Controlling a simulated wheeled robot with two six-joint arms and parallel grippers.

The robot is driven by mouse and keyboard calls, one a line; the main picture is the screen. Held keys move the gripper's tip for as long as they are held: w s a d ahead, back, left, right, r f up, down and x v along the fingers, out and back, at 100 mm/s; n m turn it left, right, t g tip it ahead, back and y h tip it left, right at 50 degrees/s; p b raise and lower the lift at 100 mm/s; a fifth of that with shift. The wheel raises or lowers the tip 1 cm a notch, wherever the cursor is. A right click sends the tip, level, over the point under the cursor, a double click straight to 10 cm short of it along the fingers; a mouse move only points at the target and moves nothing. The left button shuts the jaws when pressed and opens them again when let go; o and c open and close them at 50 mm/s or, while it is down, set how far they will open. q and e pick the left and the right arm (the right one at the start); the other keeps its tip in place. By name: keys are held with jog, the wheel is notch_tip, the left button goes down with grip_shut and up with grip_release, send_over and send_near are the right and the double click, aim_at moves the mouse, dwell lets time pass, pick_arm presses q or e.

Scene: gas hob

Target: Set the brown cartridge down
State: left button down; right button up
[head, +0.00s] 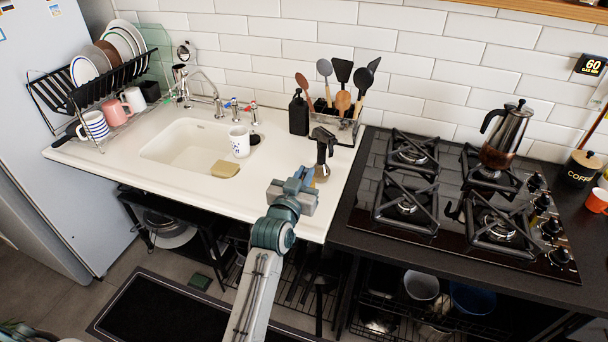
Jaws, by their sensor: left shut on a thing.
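A brown, bottle-like cartridge (321,171) with a black spray-type head (323,138) stands about upright at the right end of the white sink counter (240,200). My left gripper (306,181) is beside it, at its lower left, and is shut on it. The gripper body hides part of the cartridge's lower side. I cannot tell whether its base touches the counter. My right gripper is not in view.
A black soap bottle (299,114) and a utensil holder (346,130) stand behind. A white mug (239,141) and yellow sponge (225,170) are by the sink. The gas hob (450,194), with a moka pot (504,137), lies right.

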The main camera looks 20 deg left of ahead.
pick_arm(q)
jog(key=c, duration=1.5)
grip_release()
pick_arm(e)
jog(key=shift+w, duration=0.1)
pick_arm(q)
jog(key=shift+o, duration=0.2)
